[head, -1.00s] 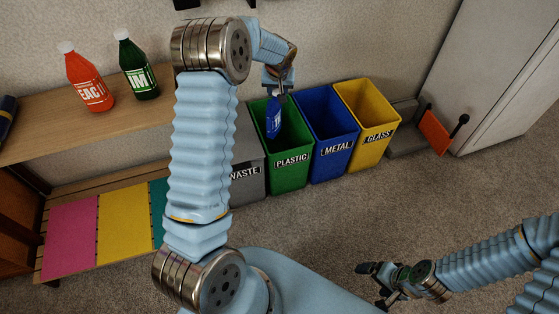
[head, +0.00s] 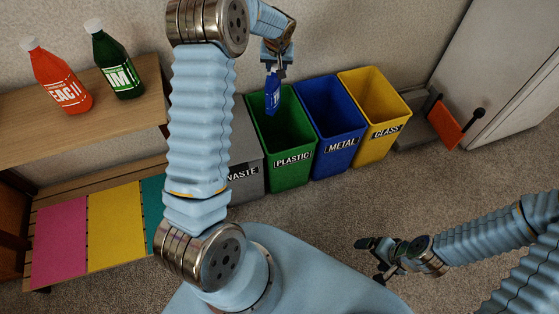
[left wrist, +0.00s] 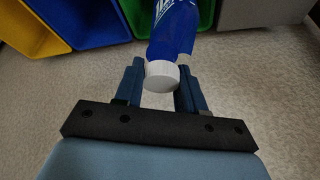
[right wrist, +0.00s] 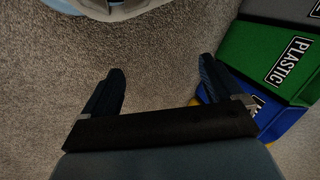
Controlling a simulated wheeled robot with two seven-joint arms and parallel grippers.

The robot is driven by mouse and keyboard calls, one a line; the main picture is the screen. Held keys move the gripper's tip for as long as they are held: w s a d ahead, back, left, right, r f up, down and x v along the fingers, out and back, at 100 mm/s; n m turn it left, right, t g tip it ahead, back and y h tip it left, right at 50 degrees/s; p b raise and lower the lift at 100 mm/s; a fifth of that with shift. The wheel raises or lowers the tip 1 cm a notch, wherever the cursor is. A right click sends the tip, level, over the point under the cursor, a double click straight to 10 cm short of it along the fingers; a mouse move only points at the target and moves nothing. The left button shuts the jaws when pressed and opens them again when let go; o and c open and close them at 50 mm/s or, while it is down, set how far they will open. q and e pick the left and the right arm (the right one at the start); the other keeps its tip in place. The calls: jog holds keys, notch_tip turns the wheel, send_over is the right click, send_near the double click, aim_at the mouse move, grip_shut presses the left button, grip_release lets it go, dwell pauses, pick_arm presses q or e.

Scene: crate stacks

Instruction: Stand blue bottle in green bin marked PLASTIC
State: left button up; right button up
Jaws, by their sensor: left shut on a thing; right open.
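My left gripper (head: 274,66) is shut on the blue bottle (head: 272,95), holding it near its top. The bottle hangs upright, its lower end overlapping the back-left part of the green PLASTIC bin's opening in the head view. In the left wrist view, the bottle (left wrist: 176,32) shows its white cap between the fingers (left wrist: 160,88). The green bin (head: 288,179) stands on the floor; its inside looks empty where visible. It also shows in the right wrist view (right wrist: 262,62). My right gripper (head: 375,259) is open and empty over the carpet.
A grey WASTE bin (head: 246,178) stands left of the green bin, partly behind my left arm. The blue METAL bin (head: 337,158) and yellow GLASS bin (head: 386,115) stand right. A red bottle (head: 58,80) and dark green bottle (head: 115,67) stand on a wooden shelf (head: 30,135).

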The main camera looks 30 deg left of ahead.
aim_at(277, 106)
pick_arm(q)
notch_tip(277, 106, down, 20)
jog(key=b, duration=1.9)
jog(key=shift+r, duration=0.2)
notch_tip(277, 106, down, 10)
jog(key=b, duration=0.2)
jog(key=o, duration=0.7)
jog(key=shift+o, duration=0.2)
jog(key=p+v, duration=0.2)
jog(key=v, duration=1)
jog(key=shift+r, duration=0.1)
